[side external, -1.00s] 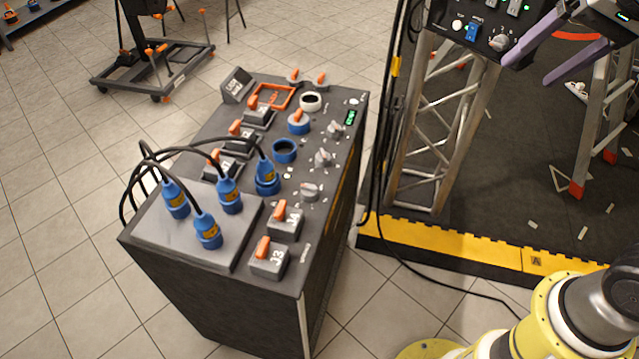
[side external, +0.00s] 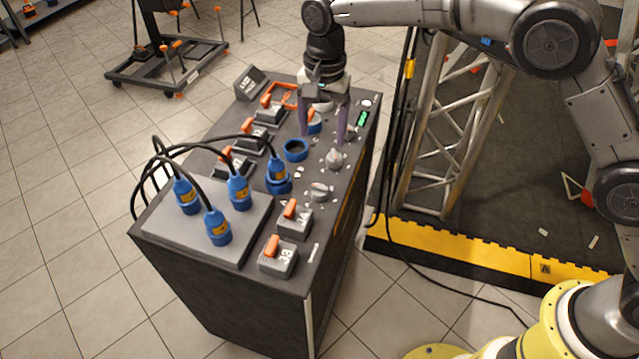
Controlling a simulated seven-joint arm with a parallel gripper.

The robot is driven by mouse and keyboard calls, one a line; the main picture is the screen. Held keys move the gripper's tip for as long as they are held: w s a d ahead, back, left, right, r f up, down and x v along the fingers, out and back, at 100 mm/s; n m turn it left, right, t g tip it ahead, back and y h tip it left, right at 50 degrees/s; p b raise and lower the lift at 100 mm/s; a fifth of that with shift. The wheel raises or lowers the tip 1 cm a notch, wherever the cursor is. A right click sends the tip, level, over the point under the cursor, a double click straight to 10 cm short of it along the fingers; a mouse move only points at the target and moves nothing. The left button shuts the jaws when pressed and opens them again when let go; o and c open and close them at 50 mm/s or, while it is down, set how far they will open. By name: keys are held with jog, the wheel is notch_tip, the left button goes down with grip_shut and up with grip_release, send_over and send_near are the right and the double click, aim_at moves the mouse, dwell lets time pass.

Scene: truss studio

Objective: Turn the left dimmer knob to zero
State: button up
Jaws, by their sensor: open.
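A dark console (side external: 330,235) carries a row of grey dimmer knobs along its right side. The nearest knob (side external: 320,191) and the middle knob (side external: 334,158) are in plain view; the farthest is largely hidden behind a finger. I cannot tell from this view which one is the left dimmer. My gripper (side external: 322,138) points down over the far part of the console top, its two purple fingers apart with nothing held. Whether the fingers touch anything is unclear.
Blue plugs with black cables (side external: 239,190) stand on the console's left side. Orange-topped switches (side external: 291,212) and an open blue socket (side external: 295,149) lie near the knobs. A small green display (side external: 362,117) is right of the gripper. A truss leg (side external: 445,130) stands to the right.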

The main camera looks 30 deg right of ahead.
aim_at(319, 187)
jog(key=f, duration=1)
jog(key=a+f, duration=0.1)
jog(key=f, duration=0.4)
jog(key=shift+s+f, duration=0.15)
jog(key=shift+s, duration=0.2)
grip_shut()
